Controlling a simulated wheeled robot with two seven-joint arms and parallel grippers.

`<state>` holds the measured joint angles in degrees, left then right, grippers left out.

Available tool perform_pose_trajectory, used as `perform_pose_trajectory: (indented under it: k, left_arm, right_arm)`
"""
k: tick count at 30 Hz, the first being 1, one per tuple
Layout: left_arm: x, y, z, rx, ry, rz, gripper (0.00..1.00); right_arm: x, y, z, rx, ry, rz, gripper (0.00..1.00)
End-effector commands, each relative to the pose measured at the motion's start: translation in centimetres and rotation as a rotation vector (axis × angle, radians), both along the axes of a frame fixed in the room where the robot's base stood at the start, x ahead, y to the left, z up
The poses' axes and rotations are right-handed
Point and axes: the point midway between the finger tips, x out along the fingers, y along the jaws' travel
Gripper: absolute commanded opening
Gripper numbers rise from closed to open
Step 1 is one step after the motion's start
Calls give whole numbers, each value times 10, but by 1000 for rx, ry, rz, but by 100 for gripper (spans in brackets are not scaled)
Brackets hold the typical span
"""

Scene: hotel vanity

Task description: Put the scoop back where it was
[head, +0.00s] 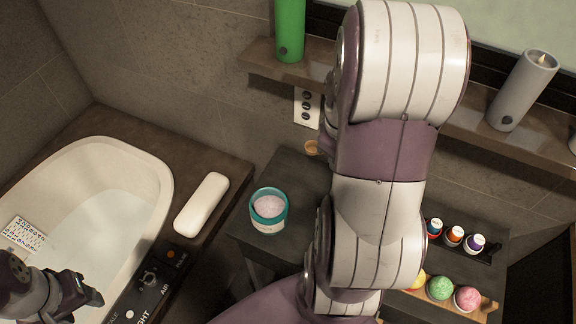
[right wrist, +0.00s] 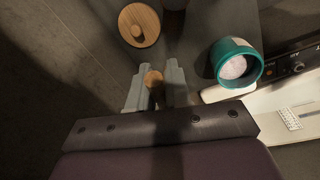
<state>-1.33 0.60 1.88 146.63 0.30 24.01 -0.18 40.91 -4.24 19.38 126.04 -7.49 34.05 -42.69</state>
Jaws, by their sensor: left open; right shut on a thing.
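The scoop (right wrist: 153,79) shows as a small piece of light wood between the fingers of my right gripper (right wrist: 154,88) in the right wrist view; the rest of it is hidden. In the head view my right arm covers this gripper and the scoop. The teal jar (head: 268,210) stands open on the dark counter with pale pink grains inside; it also shows in the right wrist view (right wrist: 236,62), apart from the gripper. A round wooden lid (right wrist: 138,25) lies near the wall. My left gripper (head: 78,290) is open and empty over the tub.
The white bathtub (head: 150,170) is at left, with a white pillow-like roll (head: 202,204) on its surround. Small bottles (head: 455,235) and colored balls (head: 440,288) stand right of my arm. A shelf (head: 262,52) holds a green candle (head: 290,30) and a grey one (head: 522,90).

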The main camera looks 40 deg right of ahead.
Motion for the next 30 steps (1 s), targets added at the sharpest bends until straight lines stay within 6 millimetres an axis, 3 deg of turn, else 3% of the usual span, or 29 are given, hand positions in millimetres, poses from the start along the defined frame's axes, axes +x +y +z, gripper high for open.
perform_pose_trajectory:
  k: [1,4,10,14,17,24,30]
  left_arm:
    - [-1,0,-14,0,2,0,52]
    - [-1,0,-26,0,2,0,52]
    - [-1,0,-50,0,2,0,52]
    - [-1,0,-55,0,2,0,52]
    - [-1,0,-59,0,2,0,52]
    - [-1,0,-66,0,2,0,52]
    - [-1,0,-68,0,2,0,52]
  right_arm:
    - [0,0,-15,2,2,0,0]
    - [-1,1,-30,2,2,0,0]
    - [-1,1,-58,2,2,0,0]
    - [2,1,-66,2,1,2,0]
    - [19,5,-78,2,4,6,0]
    - [87,17,-118,2,4,6,0]
    - [113,22,-133,1,2,2,0]
